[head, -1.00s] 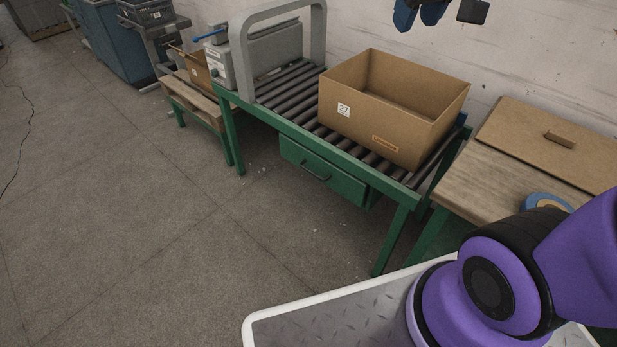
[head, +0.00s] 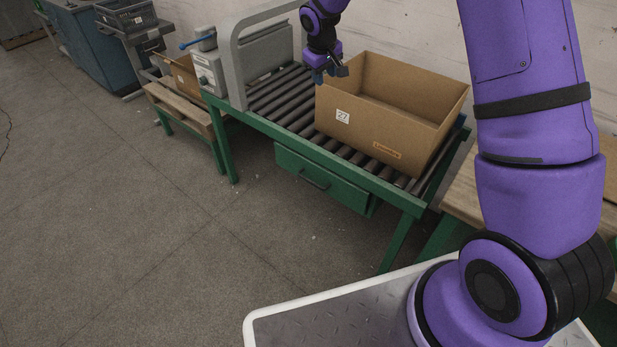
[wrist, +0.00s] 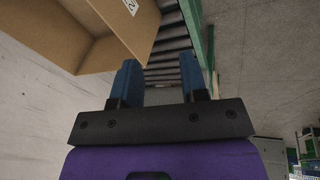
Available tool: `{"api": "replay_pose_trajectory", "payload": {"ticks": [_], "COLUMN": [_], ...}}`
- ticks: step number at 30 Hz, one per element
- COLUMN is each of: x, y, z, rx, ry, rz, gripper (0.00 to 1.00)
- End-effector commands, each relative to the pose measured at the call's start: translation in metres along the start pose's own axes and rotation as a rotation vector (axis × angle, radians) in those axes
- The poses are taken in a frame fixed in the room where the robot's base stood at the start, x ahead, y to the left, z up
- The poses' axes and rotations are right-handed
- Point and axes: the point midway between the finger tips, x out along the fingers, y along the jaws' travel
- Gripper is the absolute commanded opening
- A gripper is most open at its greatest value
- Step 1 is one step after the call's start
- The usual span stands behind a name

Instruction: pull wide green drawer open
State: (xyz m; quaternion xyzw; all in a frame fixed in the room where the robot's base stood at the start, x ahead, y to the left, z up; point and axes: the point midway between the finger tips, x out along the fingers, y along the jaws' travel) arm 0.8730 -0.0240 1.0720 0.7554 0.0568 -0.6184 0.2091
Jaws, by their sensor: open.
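The wide green drawer (head: 322,182) sits under the front rail of the green roller table. It looks shut, with a dark bar handle (head: 314,181) on its front. My gripper (head: 325,76) is above the rollers, at the left rear of the cardboard box in the head view, well above and behind the drawer. In the wrist view my gripper (wrist: 160,82) shows two blue fingers apart with nothing between them. The drawer cannot be made out in the wrist view.
An open cardboard box (head: 375,125) stands on the rollers (head: 283,100), close to my gripper. A grey arch (head: 234,66) spans the table to the left. A wooden-topped table (head: 462,192) is at the right. The floor before the drawer is clear.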

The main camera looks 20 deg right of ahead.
Motion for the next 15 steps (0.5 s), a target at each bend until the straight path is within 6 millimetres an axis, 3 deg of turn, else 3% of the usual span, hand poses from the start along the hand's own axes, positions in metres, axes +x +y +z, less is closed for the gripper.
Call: {"api": "replay_pose_trajectory", "payload": {"ticks": [1,7,15], "x": [0.027,0.118,0.247], "y": [-0.007,-0.033,-0.078], "z": [-0.006,-0.024,-0.022], "rx": [-0.019,-0.087,-0.177], "ry": [-0.014,-0.039,-0.071], "rz": [-0.004,-0.017,-0.042], "gripper": [0.40,0.40,0.40]}}
